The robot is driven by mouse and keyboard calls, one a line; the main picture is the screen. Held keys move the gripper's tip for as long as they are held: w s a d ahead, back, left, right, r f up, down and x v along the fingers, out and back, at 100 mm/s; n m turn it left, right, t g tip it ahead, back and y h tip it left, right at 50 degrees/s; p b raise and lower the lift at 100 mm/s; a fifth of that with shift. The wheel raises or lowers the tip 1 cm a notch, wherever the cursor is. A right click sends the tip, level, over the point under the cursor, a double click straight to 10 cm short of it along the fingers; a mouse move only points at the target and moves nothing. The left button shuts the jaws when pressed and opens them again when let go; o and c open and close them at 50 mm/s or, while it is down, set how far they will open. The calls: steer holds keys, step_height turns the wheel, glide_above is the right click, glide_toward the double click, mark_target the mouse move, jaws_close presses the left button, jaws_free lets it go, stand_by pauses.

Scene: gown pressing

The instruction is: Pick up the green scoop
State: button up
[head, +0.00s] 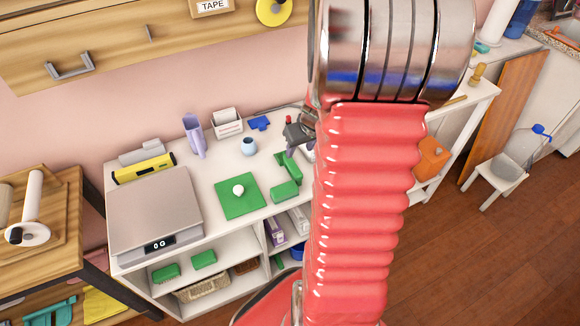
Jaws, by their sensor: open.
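The green scoop (287,190) appears to be the green piece on the white table, at the right edge of a green mat (232,208). Its upper part rises toward the back, close to my gripper. My gripper (297,148) is the small dark grey piece beside the red bellows of my arm. It is open and appears to be just above and behind the scoop, apart from or touching it I cannot tell. My arm hides part of the gripper and the table to its right.
A small white ball (238,190) is on the mat. A scale (155,211) reading 0 stands at left, with a yellow-and-black tool (143,168) behind it. A lavender jug-like item (195,135), a white box (227,123) and a pale blue cup (249,147) stand at the back.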

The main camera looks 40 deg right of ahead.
mark_target(292, 164)
steer(key=shift+f, duration=0.1)
steer(key=shift+x, duration=4.2)
steer(key=shift+f, duration=0.1)
steer(key=shift+x, duration=2.45)
steer(key=shift+a+f, duration=0.1)
steer(key=shift+a, duration=0.05)
steer(key=shift+f, duration=0.25)
steer(key=shift+c, duration=0.2)
jaws_close()
